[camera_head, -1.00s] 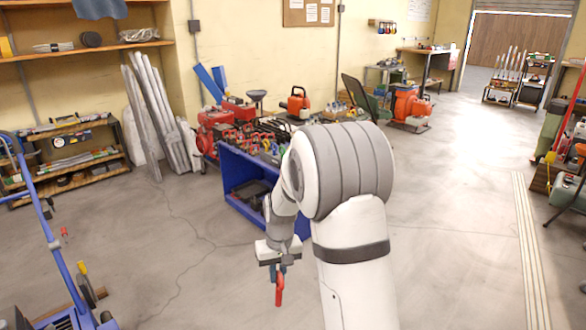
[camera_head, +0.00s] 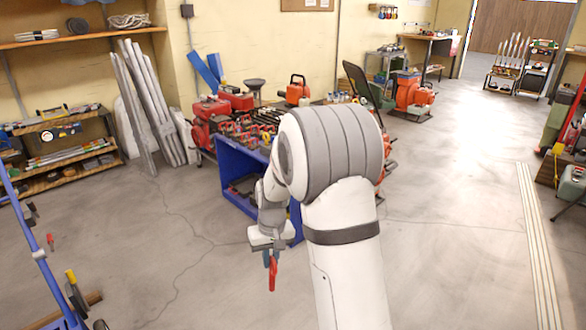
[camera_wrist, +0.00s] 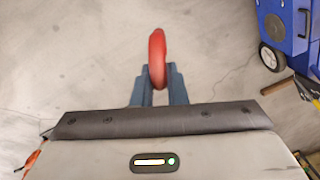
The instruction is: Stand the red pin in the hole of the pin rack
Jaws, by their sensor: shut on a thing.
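My gripper (camera_head: 270,258) is shut on the red pin (camera_head: 272,275) and holds it above the bare floor, in front of the blue bench. The pin hangs downward from the fingers in the head view. In the wrist view the red pin (camera_wrist: 157,58) shows as a curved red end between the two blue-grey fingers (camera_wrist: 159,85). I cannot make out the pin rack or its hole; the blue bench top (camera_head: 240,140) holds several red and dark items too small to tell apart, and my arm covers part of it.
A blue hand truck (camera_head: 40,250) stands at the left. A small red thing (camera_head: 51,242) lies on the floor near it. Shelves (camera_head: 65,150) and grey planks (camera_head: 150,100) line the left wall. The floor (camera_head: 190,260) between the hand truck and my arm is mostly clear.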

